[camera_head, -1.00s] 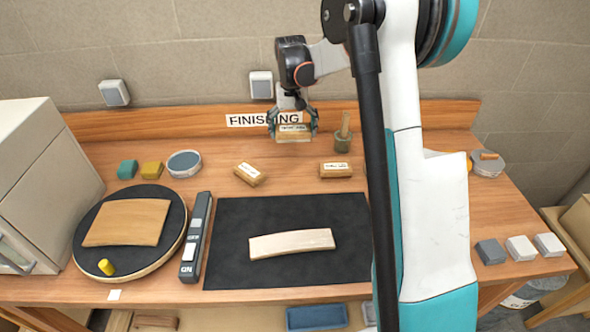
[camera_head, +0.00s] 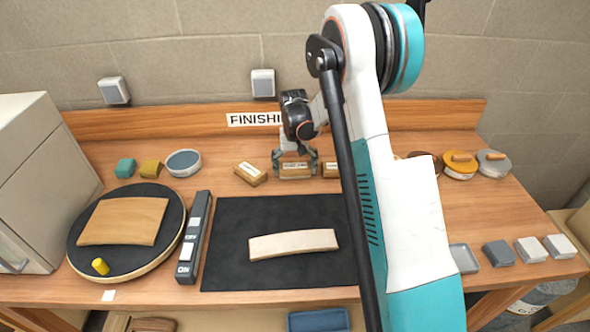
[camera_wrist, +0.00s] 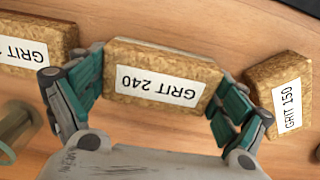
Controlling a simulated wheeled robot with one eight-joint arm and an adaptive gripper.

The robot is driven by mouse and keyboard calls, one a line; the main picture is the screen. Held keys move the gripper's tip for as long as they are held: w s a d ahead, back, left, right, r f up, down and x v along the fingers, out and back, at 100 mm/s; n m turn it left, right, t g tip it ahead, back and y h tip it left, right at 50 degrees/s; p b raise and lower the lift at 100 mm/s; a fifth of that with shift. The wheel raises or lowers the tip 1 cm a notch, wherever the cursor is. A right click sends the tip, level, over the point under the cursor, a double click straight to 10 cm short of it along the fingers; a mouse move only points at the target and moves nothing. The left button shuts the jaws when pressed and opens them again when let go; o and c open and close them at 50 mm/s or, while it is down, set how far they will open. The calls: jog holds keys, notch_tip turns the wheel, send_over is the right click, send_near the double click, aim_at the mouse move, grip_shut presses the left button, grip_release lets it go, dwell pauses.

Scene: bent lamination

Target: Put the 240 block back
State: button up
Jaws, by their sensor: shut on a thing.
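The 240 block (camera_wrist: 160,62) is a cork-brown block with a white label reading GRIT 240. My gripper (camera_wrist: 160,85) is shut on it, one teal finger at each end, in the wrist view. In the head view my gripper (camera_head: 296,168) holds the 240 block (camera_head: 296,171) at the back of the bench, between two other blocks. I cannot tell whether its underside touches the wood. The GRIT 150 block (camera_wrist: 283,93) lies angled beside one finger; it also shows in the head view (camera_head: 250,173). Another GRIT block (camera_wrist: 35,42), its number cut off, is on the other side.
A black mat (camera_head: 230,240) with a pale curved strip (camera_head: 293,244) lies in front. A round turntable (camera_head: 130,268) bears a bent wooden panel (camera_head: 123,221). A switch bar (camera_head: 194,238) stands between them. Round tins (camera_head: 460,166) and small blocks (camera_head: 529,250) are at right.

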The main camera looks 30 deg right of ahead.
jog(key=shift+f, duration=0.2)
jog(key=o, duration=1.1)
jog(key=shift+c, duration=0.2)
jog(key=shift+r, duration=0.1)
